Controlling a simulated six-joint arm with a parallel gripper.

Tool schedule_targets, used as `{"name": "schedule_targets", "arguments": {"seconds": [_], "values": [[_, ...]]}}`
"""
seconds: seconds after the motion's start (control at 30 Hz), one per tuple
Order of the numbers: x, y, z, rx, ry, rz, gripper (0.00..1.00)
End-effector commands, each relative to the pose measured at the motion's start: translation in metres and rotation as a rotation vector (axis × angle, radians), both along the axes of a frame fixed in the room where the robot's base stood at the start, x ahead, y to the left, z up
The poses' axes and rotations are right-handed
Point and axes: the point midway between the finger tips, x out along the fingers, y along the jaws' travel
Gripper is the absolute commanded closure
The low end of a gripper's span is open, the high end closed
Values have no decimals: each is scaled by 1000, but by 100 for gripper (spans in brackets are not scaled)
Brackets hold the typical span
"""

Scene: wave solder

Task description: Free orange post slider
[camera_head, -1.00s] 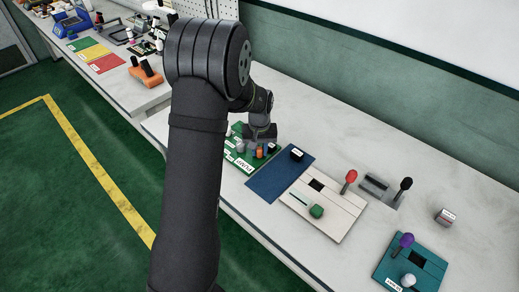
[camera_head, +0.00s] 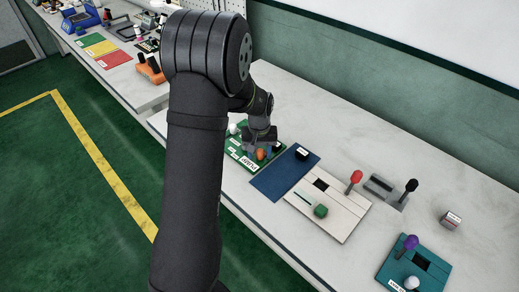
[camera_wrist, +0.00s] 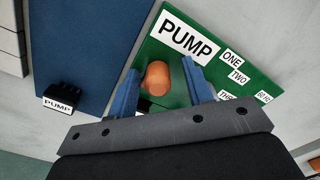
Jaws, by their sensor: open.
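The orange post (camera_head: 261,155) stands on the green board (camera_head: 234,149) beneath my gripper (camera_head: 263,147). In the wrist view, the rounded orange post (camera_wrist: 156,79) shows between the two blue fingers of my gripper (camera_wrist: 161,68). The fingers are open, with one on each side of the post. The left finger is close to it, and a gap shows on the right side. Whether either finger touches it cannot be told. The green board (camera_wrist: 255,85) carries white labels, including PUMP, ONE and TWO. The slider's track is mostly hidden by the gripper.
A blue mat (camera_head: 285,180) lies beside the board, with a black PUMP-labelled block (camera_head: 302,154) on it. A white panel (camera_head: 345,220) with a green knob (camera_head: 320,211) and a red-topped lever (camera_head: 355,178) stand to the right. A dark knob (camera_head: 277,145) is close to my gripper.

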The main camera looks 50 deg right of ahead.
Motion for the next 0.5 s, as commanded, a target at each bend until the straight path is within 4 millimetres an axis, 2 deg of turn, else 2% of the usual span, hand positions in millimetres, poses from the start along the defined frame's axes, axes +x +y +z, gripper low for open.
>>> {"name": "schedule_targets", "arguments": {"seconds": [0.17, 0.27, 0.5], "values": [[0, -1, 14, -3, -1, 0, 54], [0, -1, 32, -4, -2, 0, 54], [0, -1, 92, -6, -3, 0, 54]]}}
